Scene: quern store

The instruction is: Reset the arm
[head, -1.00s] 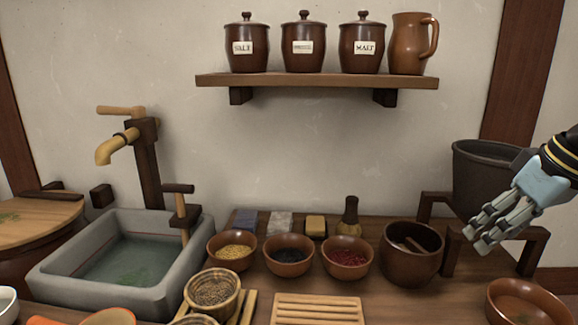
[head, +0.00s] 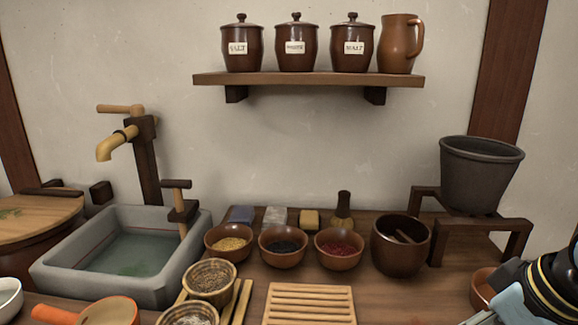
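My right arm shows only in the lower right corner of the head view, with its black and yellow wrist and a light blue part of the hand (head: 480,318) at the bottom edge. The fingers are cut off by the frame, so their state is hidden. The arm is in front of a brown bowl (head: 481,287) and covers most of it. My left gripper is not in view.
A dark pot (head: 480,172) sits on a wooden stand (head: 478,226) at the right. A stone sink (head: 190,268) is at the left. Small bowls, a dark wooden pot (head: 388,258) and a slatted board (head: 310,303) occupy the counter. A shelf (head: 300,79) holds jars above.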

